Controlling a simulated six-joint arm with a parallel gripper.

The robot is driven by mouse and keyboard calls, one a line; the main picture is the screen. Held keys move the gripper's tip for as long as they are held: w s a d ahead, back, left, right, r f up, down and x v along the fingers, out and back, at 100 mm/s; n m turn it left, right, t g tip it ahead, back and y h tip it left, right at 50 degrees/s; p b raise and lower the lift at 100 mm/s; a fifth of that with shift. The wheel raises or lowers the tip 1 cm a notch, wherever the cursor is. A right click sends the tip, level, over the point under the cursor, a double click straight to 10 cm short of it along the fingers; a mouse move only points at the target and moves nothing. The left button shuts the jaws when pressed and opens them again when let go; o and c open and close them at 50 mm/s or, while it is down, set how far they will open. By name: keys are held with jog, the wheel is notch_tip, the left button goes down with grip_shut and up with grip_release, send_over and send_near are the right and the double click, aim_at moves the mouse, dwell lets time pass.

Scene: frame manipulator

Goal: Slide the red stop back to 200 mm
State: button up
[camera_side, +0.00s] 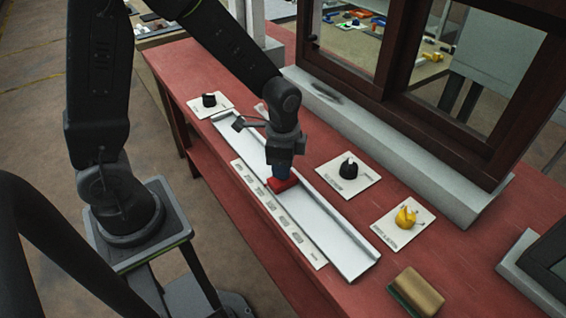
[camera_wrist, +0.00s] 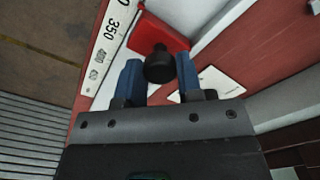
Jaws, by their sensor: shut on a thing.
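The red stop (camera_side: 283,186) sits in the pale channel rail (camera_side: 338,232) on the red bench. My gripper (camera_side: 281,168) is directly above it, pointing down. In the wrist view the stop (camera_wrist: 150,33) carries a black knob (camera_wrist: 159,66), and the blue fingers of my gripper stand on either side of the knob, shut on it. A white scale strip (camera_side: 310,250) lies along the near side of the rail. In the wrist view the scale strip (camera_wrist: 108,40) shows 350 beside the stop. The 200 mark cannot be read in either view.
Behind the rail are a black knob on a white plate (camera_side: 348,172) and a yellow knob (camera_side: 405,217). Another black knob (camera_side: 209,100) is near the rail's far end. A tan block (camera_side: 418,290) lies at the front right. A brown window frame (camera_side: 420,95) stands behind.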

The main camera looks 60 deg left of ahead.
grip_shut()
jog(key=a, duration=1)
jog(key=shift+a, duration=0.25)
jog(key=o, duration=0.8)
grip_release()
jog(key=shift+r, duration=0.1)
notch_tip(320, 180, up, 14)
jog(key=shift+f, duration=0.2)
